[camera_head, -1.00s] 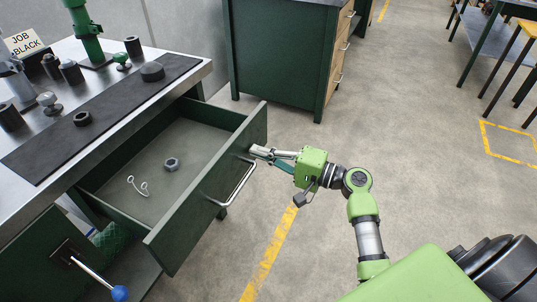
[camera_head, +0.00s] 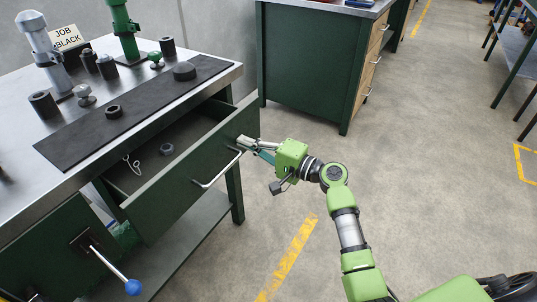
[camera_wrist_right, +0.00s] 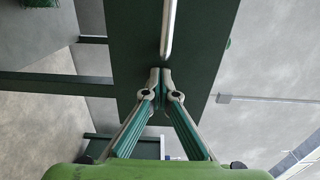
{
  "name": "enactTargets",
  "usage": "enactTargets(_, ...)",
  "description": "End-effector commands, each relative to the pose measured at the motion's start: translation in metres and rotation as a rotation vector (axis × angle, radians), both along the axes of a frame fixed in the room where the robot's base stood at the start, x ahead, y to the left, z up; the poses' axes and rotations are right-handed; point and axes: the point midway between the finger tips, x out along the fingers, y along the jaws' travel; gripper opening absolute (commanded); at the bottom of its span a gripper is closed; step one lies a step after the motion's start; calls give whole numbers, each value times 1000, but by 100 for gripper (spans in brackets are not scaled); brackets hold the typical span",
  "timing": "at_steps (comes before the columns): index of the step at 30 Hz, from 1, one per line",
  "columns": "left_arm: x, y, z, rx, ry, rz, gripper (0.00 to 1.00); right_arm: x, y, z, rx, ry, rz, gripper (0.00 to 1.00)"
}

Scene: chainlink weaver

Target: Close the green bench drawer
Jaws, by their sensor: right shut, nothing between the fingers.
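The green bench drawer (camera_head: 175,195) is partly open and juts out from under the metal bench top. It has a silver bar handle (camera_head: 218,171) on its front, which also shows in the wrist view (camera_wrist_right: 169,28). A grey nut (camera_head: 167,149) and a wire hook (camera_head: 132,164) lie inside. My right gripper (camera_head: 241,142) is shut and empty, its fingertips at the drawer front near its far end, beside the handle. In the wrist view the closed fingertips (camera_wrist_right: 160,75) are against or very near the green panel. My left gripper is not in view.
The bench top (camera_head: 225,77) holds a black mat (camera_head: 75,142) with several dark parts, green and grey upright tools and a job sign (camera_head: 67,38). A blue-knobbed lever (camera_head: 132,287) sticks out below left.

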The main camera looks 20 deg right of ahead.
Motion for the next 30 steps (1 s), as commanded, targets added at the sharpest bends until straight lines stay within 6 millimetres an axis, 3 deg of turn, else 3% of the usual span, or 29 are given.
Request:
enactTargets(6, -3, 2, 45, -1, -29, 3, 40, 41, 32, -2, 0, -2, 1, 0)
enactTargets(13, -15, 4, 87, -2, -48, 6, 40, 68, 53, -2, 1, 1, 0, 0)
enactTargets(21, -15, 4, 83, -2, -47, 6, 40, 81, 63, -1, 1, 1, -1, 0)
enactTargets(30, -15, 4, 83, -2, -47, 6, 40, 83, 64, 2, 2, -2, -3, 0)
